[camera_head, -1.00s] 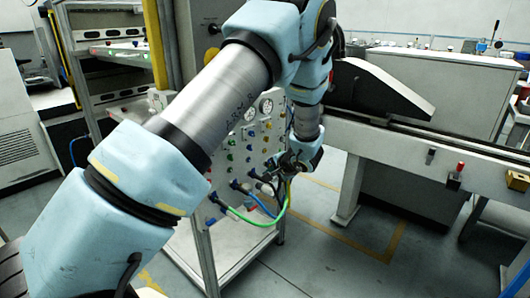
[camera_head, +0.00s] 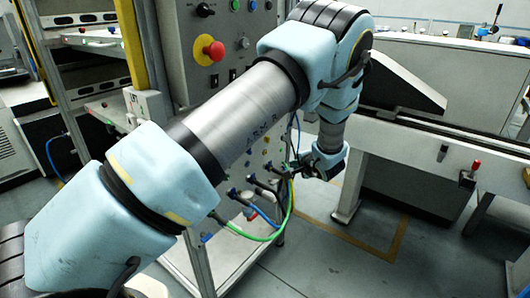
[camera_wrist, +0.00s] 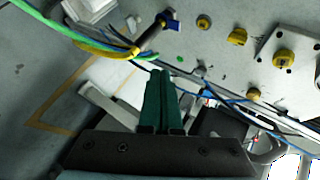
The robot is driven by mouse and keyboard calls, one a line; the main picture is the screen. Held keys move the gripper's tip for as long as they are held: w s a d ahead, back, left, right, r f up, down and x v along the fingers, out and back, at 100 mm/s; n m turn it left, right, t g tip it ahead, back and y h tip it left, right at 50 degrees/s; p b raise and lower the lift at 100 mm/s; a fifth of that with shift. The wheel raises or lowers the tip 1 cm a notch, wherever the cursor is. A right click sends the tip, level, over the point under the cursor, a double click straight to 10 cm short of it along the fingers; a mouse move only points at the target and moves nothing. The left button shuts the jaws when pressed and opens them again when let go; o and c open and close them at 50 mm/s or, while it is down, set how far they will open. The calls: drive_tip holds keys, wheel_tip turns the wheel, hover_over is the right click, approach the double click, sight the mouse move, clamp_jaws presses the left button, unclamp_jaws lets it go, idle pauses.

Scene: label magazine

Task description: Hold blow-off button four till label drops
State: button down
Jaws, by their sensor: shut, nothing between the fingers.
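My gripper (camera_wrist: 160,78) shows in the wrist view with its two green fingers side by side, shut and empty. It points at the lower part of a pale panel (camera_wrist: 215,60) with yellow knobs (camera_wrist: 237,37), a blue-handled fitting (camera_wrist: 170,20) and a small green spot (camera_wrist: 180,59). The fingertips look apart from these, but the gap is hard to judge. In the head view my gripper (camera_head: 308,165) is beside the panel's right edge, near the hose fittings. I cannot tell which button is number four, and I see no label.
Blue and green hoses (camera_head: 245,236) loop out from the panel's lower front, close to my gripper. A grey control box (camera_head: 185,50) with a red mushroom button (camera_head: 213,50) stands above. A conveyor rail (camera_head: 420,150) runs on the right. Floor is open below.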

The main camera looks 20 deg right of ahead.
drive_tip(key=w+a, duration=0.4)
drive_tip(key=w, duration=0.3)
drive_tip(key=shift+w+a, duration=0.15)
drive_tip(key=shift+w, duration=0.2)
drive_tip(key=shift+w+a+f+b, duration=0.15)
drive_tip(key=shift+w+b, duration=0.1)
drive_tip(key=shift+b, duration=0.25)
idle(1.8)
drive_tip(key=shift+w+a+b, duration=0.3)
drive_tip(key=shift+w+b, duration=0.2)
drive_tip(key=shift+b, duration=0.3)
idle(1.8)
drive_tip(key=shift+s, duration=0.1)
idle(0.6)
drive_tip(key=shift+s+d+b, duration=0.4)
drive_tip(key=shift+s+b, duration=0.1)
drive_tip(key=shift+s, duration=0.15)
